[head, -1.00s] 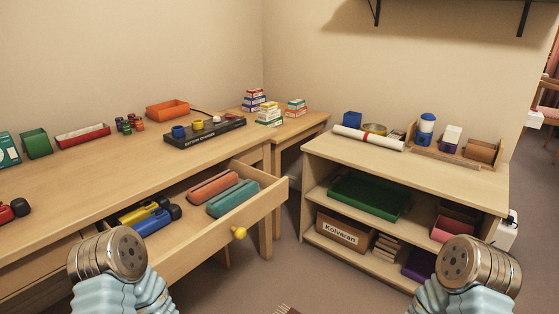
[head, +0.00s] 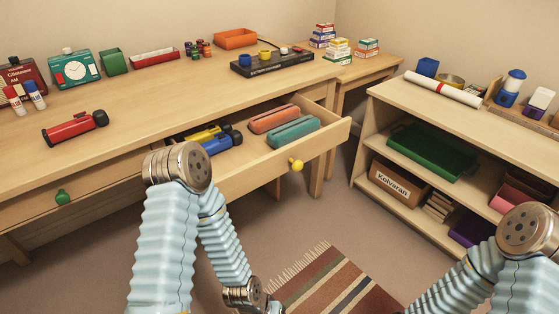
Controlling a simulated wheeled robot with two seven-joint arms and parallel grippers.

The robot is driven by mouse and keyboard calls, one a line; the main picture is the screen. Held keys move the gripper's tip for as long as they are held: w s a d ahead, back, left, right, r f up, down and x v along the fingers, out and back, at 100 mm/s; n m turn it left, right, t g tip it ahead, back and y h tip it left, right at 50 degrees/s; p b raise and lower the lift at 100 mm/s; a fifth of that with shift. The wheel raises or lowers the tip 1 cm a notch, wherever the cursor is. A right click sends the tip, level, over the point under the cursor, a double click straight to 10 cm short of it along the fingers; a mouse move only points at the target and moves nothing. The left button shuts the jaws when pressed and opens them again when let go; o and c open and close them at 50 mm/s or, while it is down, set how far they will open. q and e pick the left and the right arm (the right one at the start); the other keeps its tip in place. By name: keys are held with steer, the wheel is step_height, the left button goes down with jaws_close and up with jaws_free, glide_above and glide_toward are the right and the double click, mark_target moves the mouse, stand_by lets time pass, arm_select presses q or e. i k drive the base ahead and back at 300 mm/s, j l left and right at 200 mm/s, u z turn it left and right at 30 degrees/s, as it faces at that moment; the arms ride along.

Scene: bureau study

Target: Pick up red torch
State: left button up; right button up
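The red torch (head: 75,127) lies on its side on top of the wooden desk (head: 150,98), at the left of the head view, with its black head pointing right. It is in plain sight and nothing touches it. My two arms rise from the bottom of the view, the left one in front of the desk's open drawer and the right one at the lower right. Neither gripper's fingers can be seen.
The open drawer (head: 318,150) holds a yellow torch (head: 203,133), a blue torch (head: 222,143) and two cases. Glue sticks (head: 36,95) and a teal clock box (head: 74,69) stand behind the red torch. The desk top right of it is clear. Shelves (head: 400,95) stand at right.

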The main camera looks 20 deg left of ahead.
mark_target(57, 135)
steer(key=u, duration=1.85)
